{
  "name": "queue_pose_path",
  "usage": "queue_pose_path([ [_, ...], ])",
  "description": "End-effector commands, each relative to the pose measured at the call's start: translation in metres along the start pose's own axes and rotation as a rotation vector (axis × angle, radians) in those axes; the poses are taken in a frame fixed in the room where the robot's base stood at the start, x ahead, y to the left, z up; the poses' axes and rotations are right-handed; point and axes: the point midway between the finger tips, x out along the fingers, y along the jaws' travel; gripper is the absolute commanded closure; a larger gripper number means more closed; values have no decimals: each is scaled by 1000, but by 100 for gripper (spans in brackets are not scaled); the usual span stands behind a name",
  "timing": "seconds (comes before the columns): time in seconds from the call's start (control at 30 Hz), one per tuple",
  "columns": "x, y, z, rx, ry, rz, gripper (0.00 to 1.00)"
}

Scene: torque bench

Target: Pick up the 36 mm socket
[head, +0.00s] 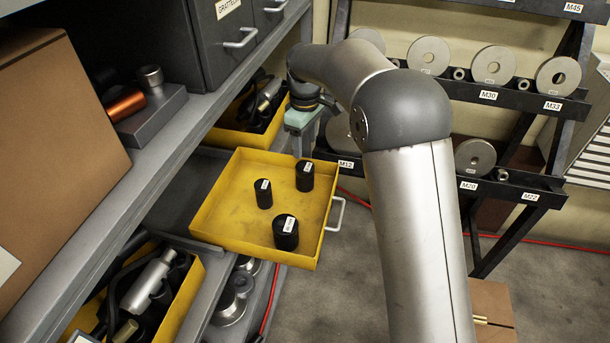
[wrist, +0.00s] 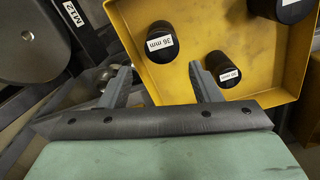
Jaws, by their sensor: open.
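The 36 mm socket (wrist: 161,53) is a black cylinder with a white label, standing in the yellow drawer tray (wrist: 190,87). In the head view it is the socket (head: 305,181) nearest my gripper, near the tray's back right side. My gripper (wrist: 160,68) is open and empty. In the wrist view the socket appears beyond the fingertips, roughly between them, and looks apart from them. In the head view my gripper (head: 303,145) hangs above the tray's back edge, its fingers partly hard to make out.
A smaller black socket (head: 264,196) and a wider one (head: 286,234) stand in the same tray, with bare floor between. The tray has raised walls and a front handle (head: 337,213). A grey shelf (head: 170,130) flanks the left; a ring rack (head: 520,185) stands at right.

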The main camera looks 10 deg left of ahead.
Motion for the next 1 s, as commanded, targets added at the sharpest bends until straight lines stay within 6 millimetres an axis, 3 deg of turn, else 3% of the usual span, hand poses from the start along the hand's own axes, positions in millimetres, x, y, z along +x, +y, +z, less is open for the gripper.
queue_pose_path([
  [0.1,27,-1,1,1,-3,-3,43],
  [0.3,61,0,0,2,-1,-1,43],
  [0.57,80,-2,1,1,-1,-2,43],
  [0.83,118,-3,2,3,-1,-2,43],
  [1.0,124,-3,2,2,1,1,43],
])
